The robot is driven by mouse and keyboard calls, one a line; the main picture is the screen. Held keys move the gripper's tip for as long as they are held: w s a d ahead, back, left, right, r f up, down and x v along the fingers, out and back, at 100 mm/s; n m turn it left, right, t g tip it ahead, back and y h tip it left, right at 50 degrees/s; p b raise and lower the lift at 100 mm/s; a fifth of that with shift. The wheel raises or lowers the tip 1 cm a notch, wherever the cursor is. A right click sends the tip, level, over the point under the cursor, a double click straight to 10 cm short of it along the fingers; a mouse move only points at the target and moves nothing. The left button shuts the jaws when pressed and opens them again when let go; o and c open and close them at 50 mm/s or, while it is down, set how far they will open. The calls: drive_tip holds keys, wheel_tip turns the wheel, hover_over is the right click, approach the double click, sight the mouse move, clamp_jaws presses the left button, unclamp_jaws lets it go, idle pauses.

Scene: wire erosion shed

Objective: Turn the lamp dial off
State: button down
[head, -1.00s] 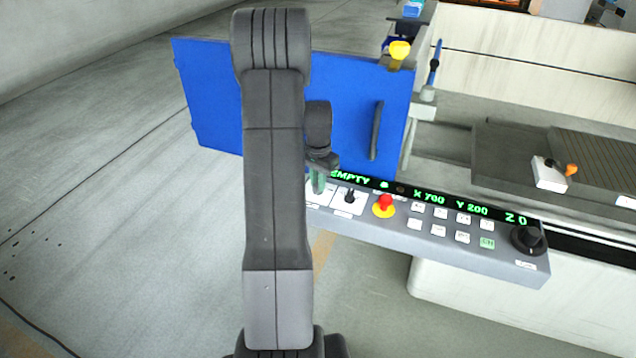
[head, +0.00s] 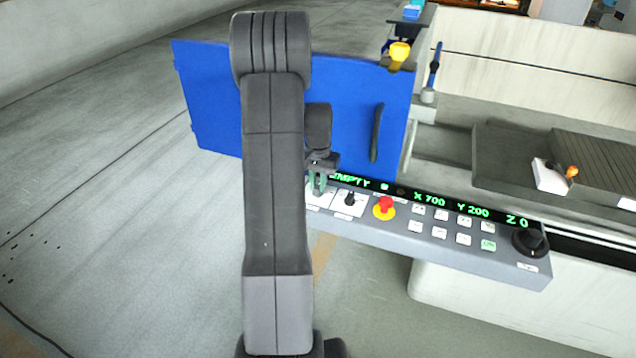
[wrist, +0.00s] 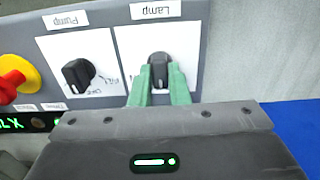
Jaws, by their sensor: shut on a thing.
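The lamp dial (wrist: 160,68) is a black knob on a white plate under the label "Lamp", seen upside down in the wrist view. My gripper (wrist: 161,75) has its two green fingers on either side of the knob, shut on it. In the head view my gripper (head: 318,182) is at the left end of the control panel (head: 390,240), partly behind my arm. The fingers and gripper body hide part of the knob and the lower part of its plate, so its marks cannot be read.
The pump dial (wrist: 78,74) sits beside the lamp plate, and a red stop button (wrist: 12,82) on yellow is beyond it. The panel also has several white buttons and a large black knob (head: 529,241). A blue door (head: 345,110) stands upright behind my gripper.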

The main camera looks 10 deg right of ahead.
sight(318, 185)
drive_tip(key=c, duration=1.4)
unclamp_jaws()
drive_tip(key=shift+r, duration=0.1)
wheel_tip(318, 185, up, 14)
drive_tip(key=shift+f, duration=0.15)
drive_tip(key=shift+f, duration=0.1)
wheel_tip(318, 185, down, 14)
drive_tip(key=shift+r, duration=0.1)
drive_tip(key=shift+r, duration=0.15)
